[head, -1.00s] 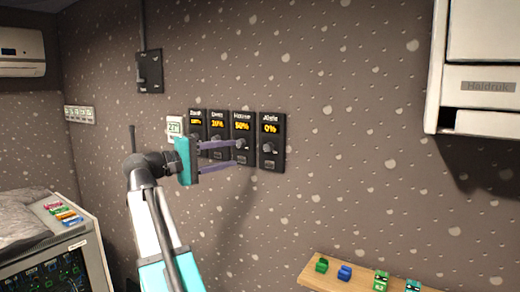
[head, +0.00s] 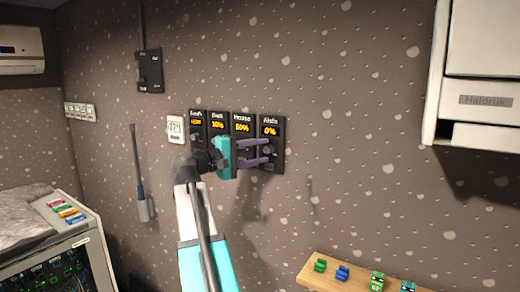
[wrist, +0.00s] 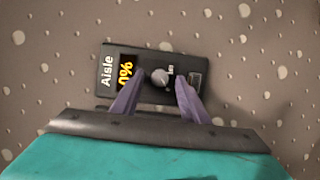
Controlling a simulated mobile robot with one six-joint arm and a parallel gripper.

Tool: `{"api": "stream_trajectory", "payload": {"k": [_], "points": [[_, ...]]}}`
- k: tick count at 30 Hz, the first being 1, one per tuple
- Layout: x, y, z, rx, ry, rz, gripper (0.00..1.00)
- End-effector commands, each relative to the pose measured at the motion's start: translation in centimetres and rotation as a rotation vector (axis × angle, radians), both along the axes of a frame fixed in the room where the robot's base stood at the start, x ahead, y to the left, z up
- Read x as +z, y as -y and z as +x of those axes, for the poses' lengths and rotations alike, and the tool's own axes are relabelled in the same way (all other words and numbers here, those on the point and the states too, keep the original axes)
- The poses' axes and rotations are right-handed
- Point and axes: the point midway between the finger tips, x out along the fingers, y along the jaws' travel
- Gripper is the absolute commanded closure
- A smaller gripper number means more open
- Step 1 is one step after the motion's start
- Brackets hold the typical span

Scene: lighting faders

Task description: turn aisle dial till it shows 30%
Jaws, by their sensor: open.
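The Aisle panel (head: 271,130) is the rightmost of a row of black dial panels on the wall, and its yellow display reads 0%. In the wrist view the Aisle panel (wrist: 108,88) lies sideways, with its round grey dial (wrist: 161,77) showing between the fingertips. My gripper (head: 268,152) is in front of this panel with its purple fingers apart, one above and one below the dial. The gripper (wrist: 160,85) also shows open in the wrist view, with a gap on each side of the dial. I cannot tell whether the fingertips reach as far as the dial's depth.
The House panel (head: 242,122), reading 50%, and two more panels stand close on the left. A white thermostat (head: 175,129) is left of them. A wooden shelf (head: 312,275) with small blocks is below right, and a white cabinet (head: 485,60) hangs upper right. The wall right of the panels is clear.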

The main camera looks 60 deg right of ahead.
Motion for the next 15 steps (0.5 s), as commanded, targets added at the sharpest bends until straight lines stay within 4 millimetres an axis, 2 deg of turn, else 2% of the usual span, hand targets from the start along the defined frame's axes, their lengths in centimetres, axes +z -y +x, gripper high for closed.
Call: {"api": "stream_trajectory", "payload": {"k": [13, 15], "points": [[-0.04, 0.63, -0.23, 0.001, 0.0, 0.0, 0.59], [-0.04, 0.63, -0.23, 0.001, 0.0, 0.0, 0.71]]}}
